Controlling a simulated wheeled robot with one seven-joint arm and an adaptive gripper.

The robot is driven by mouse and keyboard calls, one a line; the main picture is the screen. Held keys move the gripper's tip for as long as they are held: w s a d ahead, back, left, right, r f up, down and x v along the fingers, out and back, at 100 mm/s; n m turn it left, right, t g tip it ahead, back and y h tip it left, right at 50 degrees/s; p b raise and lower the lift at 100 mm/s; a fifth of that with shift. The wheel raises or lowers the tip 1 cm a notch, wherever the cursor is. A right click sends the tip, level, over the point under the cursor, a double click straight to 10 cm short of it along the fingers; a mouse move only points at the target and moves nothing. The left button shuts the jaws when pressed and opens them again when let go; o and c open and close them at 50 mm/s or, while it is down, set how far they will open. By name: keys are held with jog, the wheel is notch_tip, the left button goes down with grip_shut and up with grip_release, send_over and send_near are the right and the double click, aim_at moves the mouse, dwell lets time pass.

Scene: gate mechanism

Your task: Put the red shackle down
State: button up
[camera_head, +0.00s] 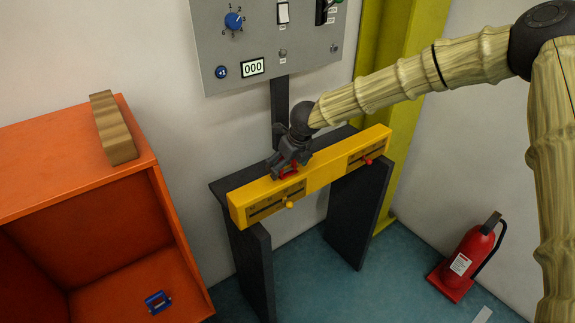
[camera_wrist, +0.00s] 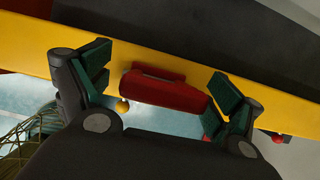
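The red shackle (camera_head: 288,172) is at the yellow beam (camera_head: 331,169), near its middle, just below my gripper (camera_head: 285,163). In the wrist view the red shackle (camera_wrist: 168,90) lies between the two green-padded fingers of my gripper (camera_wrist: 158,88), in front of the yellow beam (camera_wrist: 190,62). The fingers are spread, with a clear gap on the left side and a very small one on the right. Whether the shackle rests fully on the beam is hard to tell.
The beam sits on a dark stand (camera_head: 255,262) and carries a yellow knob (camera_head: 289,205) and a red knob (camera_head: 368,161). A grey control panel (camera_head: 264,45) is above. An orange cabinet (camera_head: 150,185) at left holds a blue shackle (camera_head: 158,301). A fire extinguisher (camera_head: 470,258) stands at right.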

jog(key=shift+r, duration=0.1)
jog(key=b+v, duration=0.1)
jog(key=v, duration=1.1)
jog(key=s+d+f+n+h, duration=0.1)
jog(key=s+d+f+n, duration=0.4)
jog(key=f, duration=0.6)
jog(key=s+d+f+n+h, duration=0.2)
jog(key=s+f+n, duration=0.2)
jog(key=s+f, duration=0.55)
jog(key=s+d+f+n+h, duration=0.1)
jog(key=s+d+f+n, duration=0.3)
jog(key=f, duration=1)
jog(key=s+d+f+n+g, duration=0.1)
jog(key=s+d+f+n, duration=0.2)
jog(key=s, duration=0.6)
jog(key=s+d+f+n+g, duration=0.1)
jog(key=s+d+f+n, duration=0.2)
jog(key=s+n, duration=0.4)
jog(key=s+d+f+n+g+y, duration=0.1)
jog(key=s+d+f+n, duration=0.2)
jog(key=s, duration=1)
jog(key=shift+f+n+g, duration=0.2)
jog(key=shift+n+g, duration=0.2)
jog(key=shift+n, duration=0.8)
jog(key=shift+c, duration=0.2)
